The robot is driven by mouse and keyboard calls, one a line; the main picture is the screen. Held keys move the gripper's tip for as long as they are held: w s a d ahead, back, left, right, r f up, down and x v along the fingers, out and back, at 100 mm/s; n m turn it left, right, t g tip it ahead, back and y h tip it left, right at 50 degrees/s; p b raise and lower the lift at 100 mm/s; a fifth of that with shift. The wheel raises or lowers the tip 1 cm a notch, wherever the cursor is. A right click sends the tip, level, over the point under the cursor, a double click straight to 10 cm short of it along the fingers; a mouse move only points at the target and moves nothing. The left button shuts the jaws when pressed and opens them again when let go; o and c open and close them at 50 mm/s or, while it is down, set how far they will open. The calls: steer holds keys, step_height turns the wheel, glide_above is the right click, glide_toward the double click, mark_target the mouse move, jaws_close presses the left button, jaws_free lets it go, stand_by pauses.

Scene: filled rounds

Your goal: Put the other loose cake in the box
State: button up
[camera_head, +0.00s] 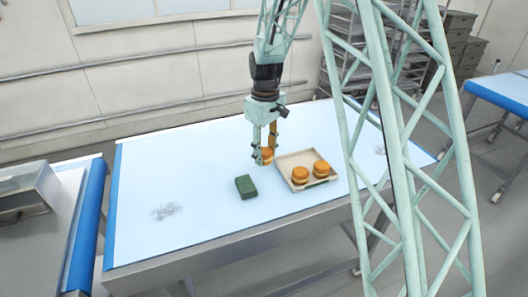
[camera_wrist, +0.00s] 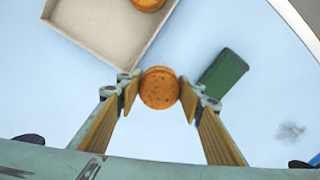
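A round orange-brown cake (camera_wrist: 159,88) sits between the fingertips of my gripper (camera_head: 266,156). In the wrist view the finger pads meet the cake on both sides, so my gripper (camera_wrist: 160,90) is shut on it. In the head view the fingers partly hide this cake (camera_head: 267,155). I cannot tell whether it is clear of the table. The shallow beige box (camera_head: 290,160) stands just right of my gripper. Two similar cakes, a left one (camera_head: 300,175) and a right one (camera_head: 321,169), are in it. The box (camera_wrist: 101,50) is at upper left in the wrist view.
A dark green block (camera_head: 246,187) lies on the table in front of my gripper, left of the box; it also shows in the wrist view (camera_wrist: 223,73). The pale blue table (camera_head: 190,170) is mostly bare to the left, with a grey smudge (camera_head: 165,211).

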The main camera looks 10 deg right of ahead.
steer(key=w, duration=0.4)
steer(key=w+d, duration=0.1)
steer(key=w, duration=0.1)
steer(key=shift+w+f+p, duration=0.2)
steer(key=shift+f+p, duration=0.1)
steer(key=shift+f, duration=0.1)
steer(key=shift+f, duration=1.6)
steer(key=shift+f, duration=0.2)
steer(key=o, duration=0.6)
steer(key=shift+r, duration=0.25)
